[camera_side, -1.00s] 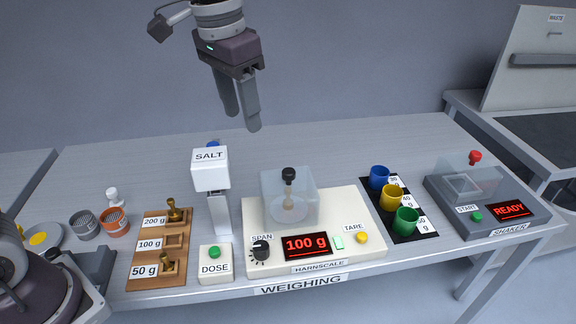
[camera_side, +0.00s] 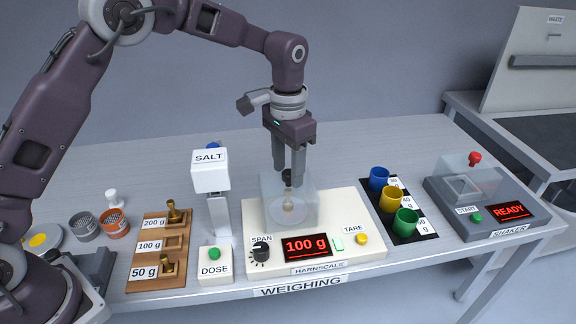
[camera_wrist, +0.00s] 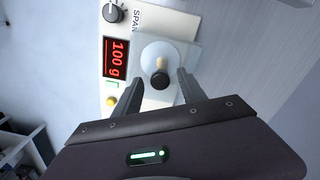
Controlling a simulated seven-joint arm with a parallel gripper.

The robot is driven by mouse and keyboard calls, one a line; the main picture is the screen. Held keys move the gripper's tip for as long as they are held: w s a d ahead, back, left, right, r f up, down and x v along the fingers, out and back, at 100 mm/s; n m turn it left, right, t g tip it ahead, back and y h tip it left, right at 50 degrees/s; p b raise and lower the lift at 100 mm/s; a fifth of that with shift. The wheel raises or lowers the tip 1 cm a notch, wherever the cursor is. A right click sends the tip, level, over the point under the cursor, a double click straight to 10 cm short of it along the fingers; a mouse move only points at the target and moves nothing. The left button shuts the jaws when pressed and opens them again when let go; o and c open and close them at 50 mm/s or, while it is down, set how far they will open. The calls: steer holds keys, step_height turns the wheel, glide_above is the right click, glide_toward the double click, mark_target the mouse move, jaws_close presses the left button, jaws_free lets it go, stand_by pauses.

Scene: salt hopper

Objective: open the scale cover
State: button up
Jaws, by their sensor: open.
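The scale cover (camera_side: 309,209) is a clear box with a black knob (camera_side: 287,175) on top. It stands closed on the cream scale (camera_side: 364,217), over a brass weight (camera_side: 288,198) on the round pan. My gripper (camera_side: 288,181) points down at the cover's top, with its fingers around the knob. In the wrist view my gripper (camera_wrist: 158,85) is open, with one finger on each side of the black knob (camera_wrist: 160,80) and a gap on both sides. The scale display (camera_side: 306,246) reads 100 g.
The salt hopper (camera_side: 211,172) stands close left of the cover. Blue, yellow and green cups (camera_side: 393,198) stand on a black mat to the right. A wooden weight rack (camera_side: 158,253) is at the left, and the shaker (camera_side: 470,205) at the far right.

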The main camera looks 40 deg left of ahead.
jaws_close()
steer(key=shift+w+r, duration=0.1)
stand_by(1.2)
